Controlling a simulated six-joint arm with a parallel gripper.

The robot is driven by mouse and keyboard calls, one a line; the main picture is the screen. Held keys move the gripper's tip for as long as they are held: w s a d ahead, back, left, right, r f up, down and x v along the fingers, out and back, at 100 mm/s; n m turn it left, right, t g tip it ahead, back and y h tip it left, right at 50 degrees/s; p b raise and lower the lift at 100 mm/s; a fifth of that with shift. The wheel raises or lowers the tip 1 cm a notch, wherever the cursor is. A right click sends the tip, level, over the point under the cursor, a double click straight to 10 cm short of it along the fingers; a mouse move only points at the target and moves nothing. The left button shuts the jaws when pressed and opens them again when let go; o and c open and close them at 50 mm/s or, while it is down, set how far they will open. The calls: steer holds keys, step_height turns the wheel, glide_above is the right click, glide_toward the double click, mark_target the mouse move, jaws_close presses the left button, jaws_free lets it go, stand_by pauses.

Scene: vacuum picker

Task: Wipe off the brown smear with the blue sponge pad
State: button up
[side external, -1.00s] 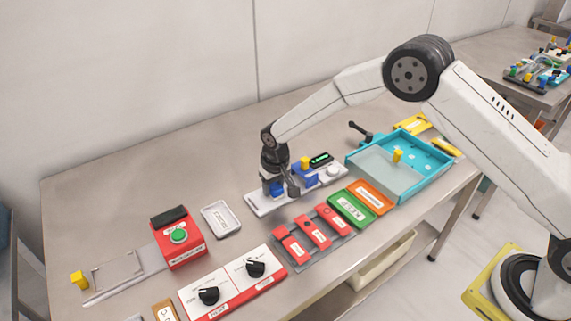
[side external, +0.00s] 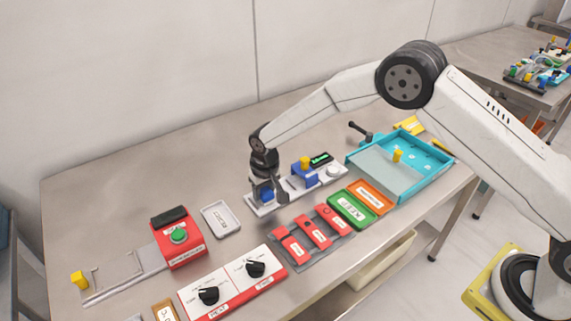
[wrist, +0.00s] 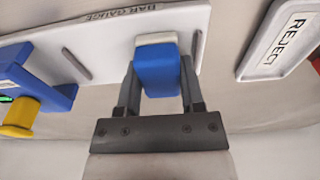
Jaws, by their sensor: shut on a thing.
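The blue sponge pad (wrist: 156,68), with a cream-white layer at its far end, is between the two fingers of my gripper (wrist: 158,82) in the wrist view. My gripper is shut on it. In the side view my gripper (side external: 269,193) is low at the left end of the white bar gauge plate (side external: 300,190), and a bit of blue shows there. I cannot tell whether the pad touches the plate. I cannot make out the brown smear in either view.
A blue block with a yellow knob (side external: 305,163) and a green-lit display stand on the plate's right half. A pale REJECT tray (side external: 221,218) lies left of it. Red blocks (side external: 317,231) and a green tray (side external: 351,209) lie in front. Bare table lies behind the plate.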

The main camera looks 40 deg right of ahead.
steer(key=shift+a, duration=0.5)
steer(key=shift+d+r, duration=0.1)
steer(key=shift+r, duration=3.9)
